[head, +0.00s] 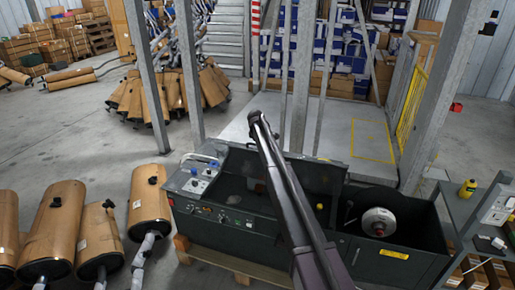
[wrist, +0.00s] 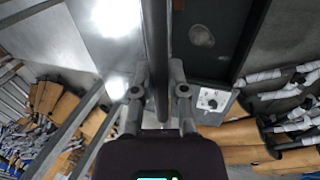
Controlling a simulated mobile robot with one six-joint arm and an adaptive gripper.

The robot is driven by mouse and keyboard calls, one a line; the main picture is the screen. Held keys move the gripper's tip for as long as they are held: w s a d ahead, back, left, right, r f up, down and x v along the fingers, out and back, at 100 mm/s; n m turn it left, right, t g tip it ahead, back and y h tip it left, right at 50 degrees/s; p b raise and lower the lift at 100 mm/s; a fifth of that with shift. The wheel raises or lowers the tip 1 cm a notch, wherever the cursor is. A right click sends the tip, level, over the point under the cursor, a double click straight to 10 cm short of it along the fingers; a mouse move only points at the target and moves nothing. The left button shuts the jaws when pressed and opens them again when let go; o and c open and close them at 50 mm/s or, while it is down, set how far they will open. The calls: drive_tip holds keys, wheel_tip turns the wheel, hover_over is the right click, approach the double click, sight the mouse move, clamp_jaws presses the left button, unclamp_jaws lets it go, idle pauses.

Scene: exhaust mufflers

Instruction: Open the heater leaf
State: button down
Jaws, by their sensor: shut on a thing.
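The heater is a dark green machine (head: 240,225) with a control panel on its left, in the middle of the head view. Its dark leaf (head: 322,176) stands up along the back of the box, seen behind my arm. In the wrist view the leaf shows nearly edge-on as a dark bar (wrist: 158,50) between the fingers. My gripper (wrist: 160,92) is shut on this edge. In the head view my arm crosses over the machine and hides part of the leaf and the opening; the gripper end (head: 258,122) is small, and its fingers are hard to make out.
Wrapped mufflers (head: 150,205) stand on the floor left of the machine. Steel posts (head: 303,75) rise behind it. An open bin with a round metal part (head: 378,222) adjoins on the right, near a side table (head: 480,215).

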idle(0.3)
drive_tip(key=c, duration=0.6)
unclamp_jaws()
drive_tip(key=shift+c, duration=0.2)
drive_tip(key=shift+r, duration=0.1)
drive_tip(key=shift+d, duration=0.2)
drive_tip(key=s+d+r+m+t+p, duration=0.1)
drive_tip(key=s+d+r+m+p, duration=0.15)
drive_tip(key=d, duration=0.25)
drive_tip(key=s+d+f+m+g, duration=0.1)
drive_tip(key=s+d+m, duration=0.3)
drive_tip(key=s, duration=1.4)
drive_tip(key=s+d+f+m+g+b, duration=0.1)
drive_tip(key=s+d+m, duration=0.3)
drive_tip(key=s+d, duration=0.6)
drive_tip(key=s+d+f+m+g+b, duration=0.1)
drive_tip(key=s+d+m, duration=0.4)
drive_tip(key=s, duration=2)
drive_tip(key=shift+s+d+f+g+y, duration=0.2)
drive_tip(key=shift+s+d+g+y, duration=0.15)
drive_tip(key=shift+d+g, duration=0.45)
drive_tip(key=shift+w+d, duration=0.1)
drive_tip(key=shift+d, duration=0.05)
